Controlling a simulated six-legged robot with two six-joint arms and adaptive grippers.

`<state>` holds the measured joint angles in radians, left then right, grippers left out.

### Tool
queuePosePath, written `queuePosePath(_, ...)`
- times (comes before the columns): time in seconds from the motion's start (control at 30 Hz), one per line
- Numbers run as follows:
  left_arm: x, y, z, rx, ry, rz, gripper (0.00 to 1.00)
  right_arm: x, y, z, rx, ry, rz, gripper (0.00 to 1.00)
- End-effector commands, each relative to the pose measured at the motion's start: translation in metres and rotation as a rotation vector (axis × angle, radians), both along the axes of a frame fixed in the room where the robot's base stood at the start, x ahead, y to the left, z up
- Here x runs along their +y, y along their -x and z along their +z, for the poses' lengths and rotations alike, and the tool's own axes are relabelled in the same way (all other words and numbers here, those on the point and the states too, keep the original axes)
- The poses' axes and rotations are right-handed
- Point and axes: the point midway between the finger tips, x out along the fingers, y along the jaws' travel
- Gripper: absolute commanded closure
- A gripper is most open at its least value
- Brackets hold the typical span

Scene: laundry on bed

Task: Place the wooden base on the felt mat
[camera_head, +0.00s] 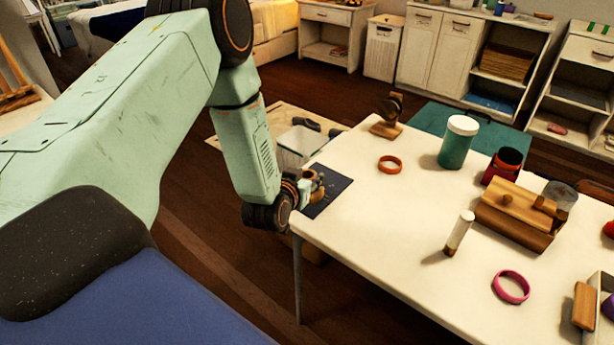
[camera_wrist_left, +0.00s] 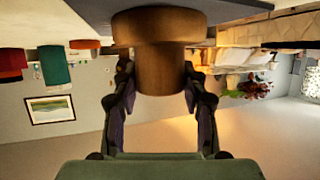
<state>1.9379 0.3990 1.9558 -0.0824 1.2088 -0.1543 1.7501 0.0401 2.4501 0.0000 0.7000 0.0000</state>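The wooden base (camera_head: 317,186) is a brown turned piece at the near-left corner of the white table, over the dark felt mat (camera_head: 330,200). In the left wrist view, which looks upside down, the wooden base (camera_wrist_left: 160,68) shows a narrow round stem and a wider disc against the dark mat (camera_wrist_left: 235,9). The disc appears to touch the mat. My left gripper (camera_head: 303,190) has its fingers on both sides of the stem and appears shut on it. It partly hides the base in the head view. My right gripper is not in view.
The white table (camera_head: 400,215) holds an orange ring (camera_head: 390,164), a teal jar (camera_head: 458,142), a wooden box (camera_head: 515,215), a white cylinder (camera_head: 459,232) and a pink ring (camera_head: 511,287). A wooden stand (camera_head: 387,116) is at the far edge. The table's middle is clear.

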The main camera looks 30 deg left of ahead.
Motion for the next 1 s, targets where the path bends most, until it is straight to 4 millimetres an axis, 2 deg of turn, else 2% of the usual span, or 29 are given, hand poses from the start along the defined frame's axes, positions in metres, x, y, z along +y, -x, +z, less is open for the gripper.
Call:
queuePosePath(0.03, 0.000, 0.000, 0.001, 0.000, 0.000, 0.000, 0.51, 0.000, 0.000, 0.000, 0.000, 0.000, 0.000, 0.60)
queuePosePath(0.2, 0.000, 0.000, 0.001, 0.000, 0.000, 0.000, 0.36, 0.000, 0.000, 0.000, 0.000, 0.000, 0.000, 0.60)
queuePosePath(0.5, 0.000, 0.000, 0.001, 0.000, 0.000, 0.000, 0.36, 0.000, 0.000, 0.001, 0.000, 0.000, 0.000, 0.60)
queuePosePath(0.63, 0.000, 0.001, 0.008, 0.001, 0.000, 0.000, 0.36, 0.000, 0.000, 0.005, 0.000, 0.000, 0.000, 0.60)
queuePosePath(1.0, -0.015, 0.066, 0.034, 0.003, 0.004, 0.001, 0.36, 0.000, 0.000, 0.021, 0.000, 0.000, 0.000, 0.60)
